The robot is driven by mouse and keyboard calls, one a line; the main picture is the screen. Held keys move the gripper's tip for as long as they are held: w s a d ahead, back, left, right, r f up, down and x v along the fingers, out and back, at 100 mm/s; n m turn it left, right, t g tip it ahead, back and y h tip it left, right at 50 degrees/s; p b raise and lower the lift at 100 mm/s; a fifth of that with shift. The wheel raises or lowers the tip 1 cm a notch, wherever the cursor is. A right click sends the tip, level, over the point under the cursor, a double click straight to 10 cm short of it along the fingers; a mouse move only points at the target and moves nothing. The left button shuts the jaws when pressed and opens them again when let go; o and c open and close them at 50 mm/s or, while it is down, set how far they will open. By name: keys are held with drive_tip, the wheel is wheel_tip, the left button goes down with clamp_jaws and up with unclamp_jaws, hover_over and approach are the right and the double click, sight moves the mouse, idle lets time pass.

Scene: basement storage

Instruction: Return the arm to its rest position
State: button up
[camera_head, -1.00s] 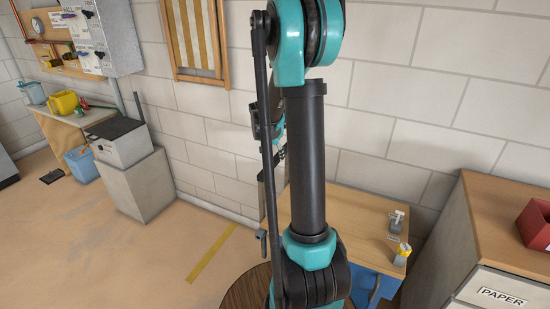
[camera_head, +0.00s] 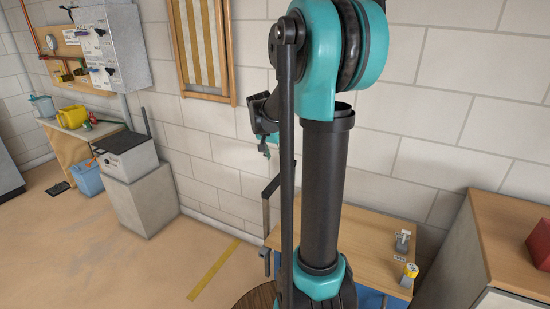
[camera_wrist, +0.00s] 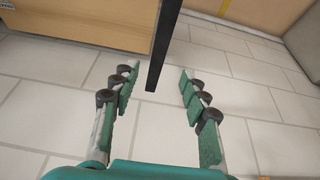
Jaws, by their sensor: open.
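My gripper (camera_wrist: 157,80) is open in the wrist view, its teal-padded fingers apart with nothing held. A dark bar (camera_wrist: 164,45) runs down the picture to between the fingertips; I cannot tell how near it is. Behind the fingers is the pale block wall (camera_wrist: 60,110). In the head view my arm stands upright in the middle, bent over at its teal top joint. My wrist and part of the gripper (camera_head: 266,148) show left of the arm, in front of the wall; the fingertips are unclear there.
A wooden table (camera_head: 368,240) stands behind my arm, with a yellow-topped item (camera_head: 409,274) and a small grey item (camera_head: 402,240). A wooden-topped cabinet (camera_head: 505,240) with a red box (camera_head: 540,245) is at right. Floor at left (camera_head: 150,265) is clear.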

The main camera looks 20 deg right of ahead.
drive_tip(key=s+a+f+n+y, duration=0.1)
drive_tip(key=s+a+f+n, duration=0.2)
drive_tip(key=s, duration=0.5)
drive_tip(key=s+a+f+n+y, duration=0.1)
drive_tip(key=s+a+f+n, duration=0.2)
drive_tip(key=s, duration=0.6)
drive_tip(key=s+a+f+n+t+y, duration=0.1)
drive_tip(key=s+a+f+n, duration=0.2)
drive_tip(key=s, duration=0.6)
wheel_tip(320, 180, down, 2)
drive_tip(key=shift+a+f, duration=0.15)
drive_tip(key=shift+a, duration=0.05)
